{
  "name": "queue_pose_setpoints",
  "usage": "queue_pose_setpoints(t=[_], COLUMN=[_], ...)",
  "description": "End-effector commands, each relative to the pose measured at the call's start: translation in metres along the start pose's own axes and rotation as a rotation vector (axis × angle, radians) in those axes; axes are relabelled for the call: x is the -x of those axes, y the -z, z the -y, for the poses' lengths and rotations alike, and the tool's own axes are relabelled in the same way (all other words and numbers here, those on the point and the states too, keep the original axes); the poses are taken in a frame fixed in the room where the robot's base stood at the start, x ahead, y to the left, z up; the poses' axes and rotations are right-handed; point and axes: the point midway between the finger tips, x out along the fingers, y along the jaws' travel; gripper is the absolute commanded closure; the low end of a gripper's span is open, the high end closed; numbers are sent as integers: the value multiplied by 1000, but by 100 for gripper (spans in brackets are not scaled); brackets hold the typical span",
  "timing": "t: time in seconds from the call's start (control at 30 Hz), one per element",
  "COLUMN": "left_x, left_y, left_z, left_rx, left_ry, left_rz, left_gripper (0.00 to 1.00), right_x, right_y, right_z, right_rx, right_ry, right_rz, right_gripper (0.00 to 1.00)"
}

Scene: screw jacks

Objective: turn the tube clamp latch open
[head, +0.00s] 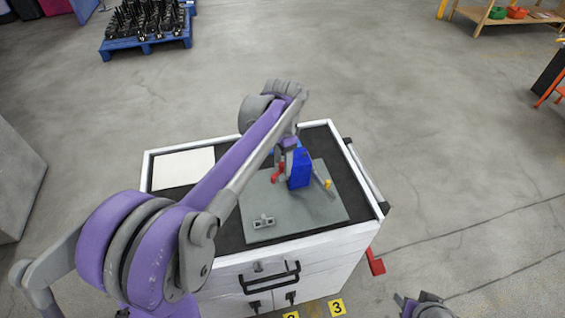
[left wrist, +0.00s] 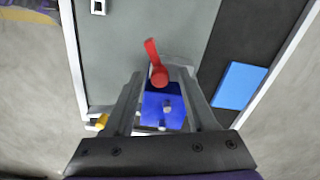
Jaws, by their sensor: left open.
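The tube clamp is a blue block (head: 299,170) standing upright on a grey plate (head: 255,205) on the cart. Its red latch lever (head: 278,174) shows at the block's left side. In the left wrist view the red lever (left wrist: 156,66) lies ahead of the blue block (left wrist: 162,108) and points up the picture. My left gripper (head: 287,158) is over the block, pointing down. Its fingers (left wrist: 160,88) are apart, either side of the block and lever. I cannot tell whether they touch. Part of what looks like my right gripper (head: 425,303) shows at the bottom edge.
A small grey bracket (head: 263,221) and a yellow piece (head: 327,184) are on the plate. A pale pad (head: 184,168) lies on the white-rimmed cart (head: 250,252) top. A blue pallet (head: 146,43) with black parts stands far back. The floor around is open.

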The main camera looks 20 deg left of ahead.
Motion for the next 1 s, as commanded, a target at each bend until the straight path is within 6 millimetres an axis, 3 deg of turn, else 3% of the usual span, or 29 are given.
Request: queue_pose_setpoints(t=[0.33,0.6,0.67,1.0], left_x=[-4,-4,-4,-4], left_y=[0,0,0,0], left_z=[0,0,0,0], left_rx=[-1,-1,-1,-16], left_ry=[0,0,0,0], left_rz=[0,0,0,0], left_gripper=[44,92,100,100], right_x=[0,0,0,0], right_y=[0,0,0,0], right_z=[0,0,0,0], right_rx=[0,0,0,0], right_ry=[0,0,0,0], right_rz=[0,0,0,0], right_gripper=[50,50,50,50])
